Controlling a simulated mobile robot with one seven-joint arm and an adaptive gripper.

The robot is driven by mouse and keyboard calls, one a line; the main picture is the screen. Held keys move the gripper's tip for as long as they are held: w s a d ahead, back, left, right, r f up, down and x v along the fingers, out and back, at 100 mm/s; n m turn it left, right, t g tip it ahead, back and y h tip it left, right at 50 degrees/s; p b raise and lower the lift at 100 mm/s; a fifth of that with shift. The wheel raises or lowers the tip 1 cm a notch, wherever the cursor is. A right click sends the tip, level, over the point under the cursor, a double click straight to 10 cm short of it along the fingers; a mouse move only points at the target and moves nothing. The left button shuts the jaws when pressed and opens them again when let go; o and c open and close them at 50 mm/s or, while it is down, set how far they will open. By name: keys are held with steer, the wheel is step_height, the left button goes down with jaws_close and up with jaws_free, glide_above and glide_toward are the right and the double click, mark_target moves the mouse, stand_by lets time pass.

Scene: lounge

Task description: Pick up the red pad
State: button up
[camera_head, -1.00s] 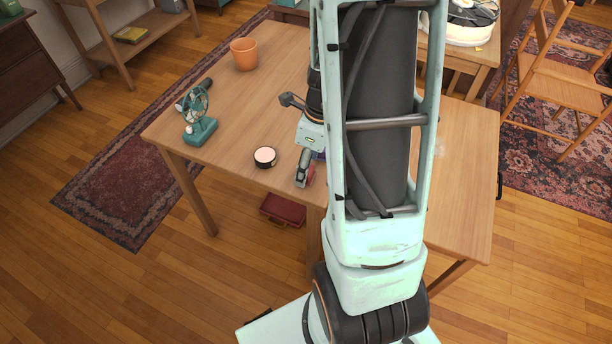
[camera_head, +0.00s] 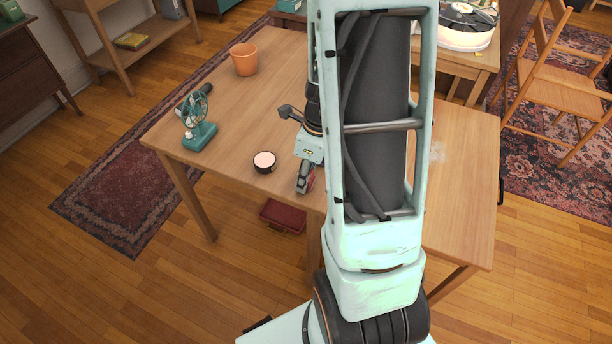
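A small red patch, probably the red pad (camera_head: 311,181), shows at the right side of my gripper's fingers, near the table's front edge. Most of it is hidden behind the fingers and my arm. My gripper (camera_head: 303,186) points down at the tabletop. It is seen from the side, so I cannot tell whether its fingers are open or closed on the pad.
On the wooden table (camera_head: 228,113) stand a round tin with a pink top (camera_head: 264,162), a teal fan (camera_head: 199,128) and an orange pot (camera_head: 244,59). A red case (camera_head: 282,215) lies on the floor below. My arm hides the table's middle.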

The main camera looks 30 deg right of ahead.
steer(key=shift+r+p, duration=0.3)
steer(key=shift+r, duration=0.25)
step_height(320, 180, up, 3)
steer(key=shift+f+p, duration=0.1)
steer(key=shift+p, duration=0.55)
steer(key=s+d+r+p, duration=0.1)
steer(key=s+d+r, duration=0.2)
steer(key=s, duration=0.3)
steer(key=s+d+r+p, duration=0.2)
steer(key=s+d+r, duration=0.1)
steer(key=s+r, duration=0.3)
steer(key=shift+s+d, duration=0.15)
steer(key=shift+d, duration=0.15)
steer(key=o, duration=0.4)
steer(key=c, duration=0.4)
steer(key=shift+r, duration=0.1)
